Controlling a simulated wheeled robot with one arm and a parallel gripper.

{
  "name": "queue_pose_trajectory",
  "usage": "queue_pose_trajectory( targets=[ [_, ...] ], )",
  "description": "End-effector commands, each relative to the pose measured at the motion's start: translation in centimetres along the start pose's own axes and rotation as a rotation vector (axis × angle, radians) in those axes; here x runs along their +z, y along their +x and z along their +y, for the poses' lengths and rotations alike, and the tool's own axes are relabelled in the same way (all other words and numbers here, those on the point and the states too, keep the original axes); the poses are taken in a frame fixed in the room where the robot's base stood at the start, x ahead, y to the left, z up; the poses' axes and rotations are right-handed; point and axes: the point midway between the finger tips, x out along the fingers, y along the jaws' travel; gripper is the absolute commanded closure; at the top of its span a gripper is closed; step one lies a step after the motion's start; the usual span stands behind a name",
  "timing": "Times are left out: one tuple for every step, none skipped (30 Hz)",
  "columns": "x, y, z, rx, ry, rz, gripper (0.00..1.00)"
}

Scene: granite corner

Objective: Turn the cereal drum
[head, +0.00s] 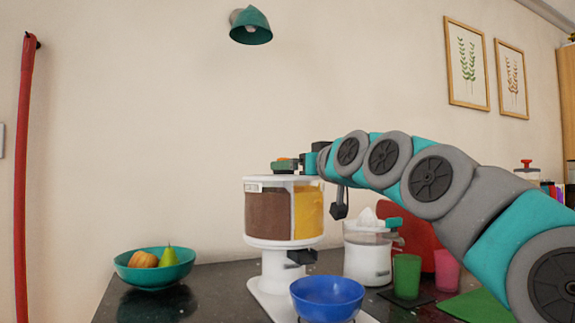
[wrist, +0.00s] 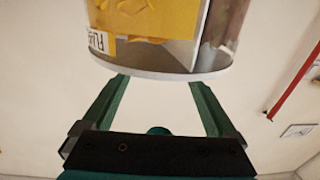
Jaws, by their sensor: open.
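The cereal drum (head: 270,210) stands on a white pedestal in the head view, with a brown filling at left and a yellow one at right. A white label sits near its upper rim. In the wrist view the drum (wrist: 160,30) fills the top, with its yellow section, a "FLAKES"-like label and the curved rim showing. My gripper (head: 286,165) is at the drum's white top in the head view. In the wrist view its two green fingers (wrist: 157,80) are spread apart, with the tips near the rim and nothing between them. Contact with the drum cannot be told.
A blue bowl (head: 327,297) stands in front of the pedestal, below a dark spout (head: 302,257). A white juicer (head: 367,250), green cup (head: 406,275) and pink cup (head: 447,270) stand at right. A teal fruit bowl (head: 154,270) is at left. Counter is clear between bowl and pedestal.

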Motion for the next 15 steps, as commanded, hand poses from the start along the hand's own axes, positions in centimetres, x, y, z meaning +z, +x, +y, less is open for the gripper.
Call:
queue_pose_trajectory(
  targets=[
    [0.0, 0.8, 0.0, 0.000, 0.000, -0.002, 0.07],
    [0.0, 1.3, -0.1, -0.001, 0.000, -0.002, 0.07],
    [0.0, 1.8, -0.1, -0.001, 0.000, -0.002, 0.07],
    [0.0, 2.1, -0.1, -0.001, 0.001, -0.002, 0.07],
    [0.0, 2.5, -0.1, -0.001, 0.001, -0.002, 0.07],
    [0.0, 2.9, -0.1, -0.001, 0.001, -0.002, 0.07],
    [0.0, 3.1, -0.1, -0.001, 0.001, -0.002, 0.07],
    [0.0, 3.4, 0.0, 0.000, 0.001, -0.002, 0.07],
    [0.0, 3.6, 0.0, 0.000, 0.001, -0.002, 0.07],
    [0.0, 3.7, 0.0, 0.000, 0.001, -0.001, 0.07],
    [0.0, 3.8, 0.0, 0.001, 0.001, -0.001, 0.07],
    [0.0, 3.8, 0.0, 0.001, 0.001, -0.001, 0.07],
    [0.0, 3.8, 0.0, 0.001, 0.001, -0.001, 0.07],
    [0.0, 3.8, 0.0, 0.001, 0.001, -0.001, 0.07],
    [0.0, 3.8, 0.0, 0.001, 0.001, -0.001, 0.07]
  ],
)
